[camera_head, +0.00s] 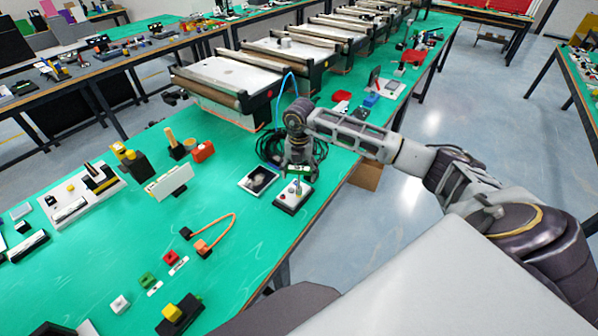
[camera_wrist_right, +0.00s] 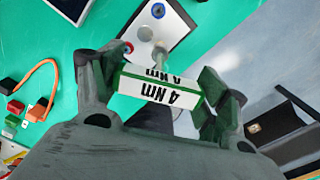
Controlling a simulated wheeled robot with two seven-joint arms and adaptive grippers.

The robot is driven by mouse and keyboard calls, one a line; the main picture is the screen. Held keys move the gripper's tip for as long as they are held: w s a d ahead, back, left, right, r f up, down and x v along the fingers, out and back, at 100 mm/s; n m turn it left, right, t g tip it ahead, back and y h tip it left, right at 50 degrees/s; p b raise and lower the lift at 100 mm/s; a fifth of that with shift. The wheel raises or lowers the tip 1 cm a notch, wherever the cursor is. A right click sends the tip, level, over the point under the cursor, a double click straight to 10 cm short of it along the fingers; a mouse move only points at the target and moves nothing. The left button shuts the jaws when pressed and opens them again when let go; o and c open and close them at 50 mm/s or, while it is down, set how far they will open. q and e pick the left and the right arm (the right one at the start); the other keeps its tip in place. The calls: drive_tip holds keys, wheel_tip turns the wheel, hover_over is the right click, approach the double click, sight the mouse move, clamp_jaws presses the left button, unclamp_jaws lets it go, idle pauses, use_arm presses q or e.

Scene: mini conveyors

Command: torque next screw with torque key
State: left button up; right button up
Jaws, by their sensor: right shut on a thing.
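My right gripper (camera_head: 299,168) is shut on the torque key (camera_head: 299,176), a white and green block. Its "4 Nm" label shows in the right wrist view (camera_wrist_right: 160,90), where the right gripper (camera_wrist_right: 165,92) clasps it from both sides. The key's shaft (camera_wrist_right: 160,52) points at a small white plate with a dark edge (camera_wrist_right: 180,18). A blue-grey round part (camera_wrist_right: 158,10) and a red one (camera_wrist_right: 127,47) sit on the plate. In the head view the plate (camera_head: 286,206) lies directly below the key. I cannot tell whether the shaft touches a screw. My left gripper is out of view.
A dark-framed panel (camera_head: 258,179) lies left of the plate. An orange cable (camera_head: 234,225) and several coloured blocks lie farther left. A coil of black cable (camera_head: 271,147) is behind the gripper. Conveyors (camera_head: 228,75) stand at the back. The table's right edge is near the plate.

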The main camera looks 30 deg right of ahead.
drive_tip(key=shift+f+b, duration=0.45)
drive_tip(key=shift+f, duration=0.2)
idle(0.4)
drive_tip(key=shift+m, duration=0.3)
drive_tip(key=shift+m+p, duration=0.9)
drive_tip(key=shift+m, duration=1.6)
drive_tip(key=m+p, duration=0.1)
drive_tip(key=m, duration=0.4)
drive_tip(key=shift+p, duration=0.4)
drive_tip(key=m+p, duration=0.1)
drive_tip(key=m, duration=0.3)
drive_tip(key=shift+p, duration=0.4)
drive_tip(key=m+p, duration=0.2)
drive_tip(key=m, duration=0.2)
drive_tip(key=shift+r, duration=0.1)
drive_tip(key=shift+m, duration=1.5)
drive_tip(key=shift+w+a+m, duration=0.15)
drive_tip(key=shift+a+m, duration=0.1)
drive_tip(key=shift+m, duration=0.05)
drive_tip(key=shift+d+m, duration=0.25)
drive_tip(key=shift+m, duration=0.15)
